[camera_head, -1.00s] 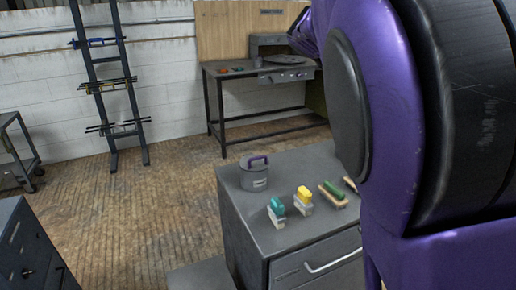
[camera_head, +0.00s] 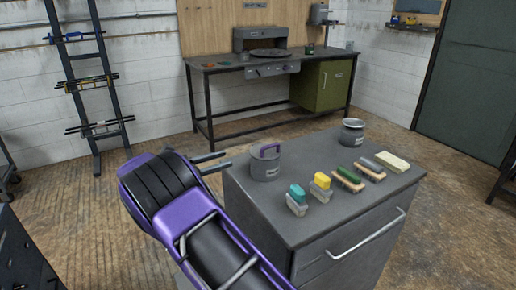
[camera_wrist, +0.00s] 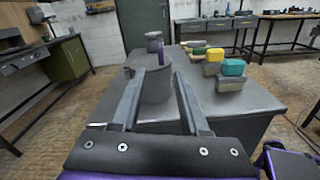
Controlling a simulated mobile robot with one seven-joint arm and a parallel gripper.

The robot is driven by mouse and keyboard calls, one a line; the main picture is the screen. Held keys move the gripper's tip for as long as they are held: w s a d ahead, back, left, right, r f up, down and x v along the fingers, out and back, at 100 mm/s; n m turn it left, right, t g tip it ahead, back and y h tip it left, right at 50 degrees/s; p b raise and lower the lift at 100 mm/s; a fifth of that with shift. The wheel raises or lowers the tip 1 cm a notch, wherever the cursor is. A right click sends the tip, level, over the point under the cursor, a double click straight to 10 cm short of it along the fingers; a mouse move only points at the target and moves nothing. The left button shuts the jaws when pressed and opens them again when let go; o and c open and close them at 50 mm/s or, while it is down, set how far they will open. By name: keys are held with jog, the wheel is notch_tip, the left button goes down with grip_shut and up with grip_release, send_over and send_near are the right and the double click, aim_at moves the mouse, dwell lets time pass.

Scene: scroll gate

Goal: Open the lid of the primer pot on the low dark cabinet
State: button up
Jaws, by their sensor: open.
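The primer pot (camera_head: 267,168) is a grey pot with a purple loop handle (camera_head: 270,150) on its lid. It stands upright at the left edge of the low dark cabinet (camera_head: 345,217), and its lid looks shut. My gripper (camera_head: 226,160) is open and empty just left of the pot, its two fingers pointing at it. In the wrist view the pot (camera_wrist: 157,90) shows ahead between the fingers, with the purple handle (camera_wrist: 161,52) on top. The fingers appear apart from the pot.
A second grey pot (camera_head: 353,132) stands at the cabinet's back. Teal (camera_head: 297,198) and yellow (camera_head: 320,185) topped blocks, brushes (camera_head: 348,178) and a pale block (camera_head: 393,161) lie right of the primer pot. A workbench (camera_head: 270,65) stands behind.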

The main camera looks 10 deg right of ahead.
aim_at(263, 148)
jog(key=b+x, duration=0.1)
jog(key=x, duration=1.6)
jog(key=shift+d, duration=0.15)
grip_shut()
dwell(0.8)
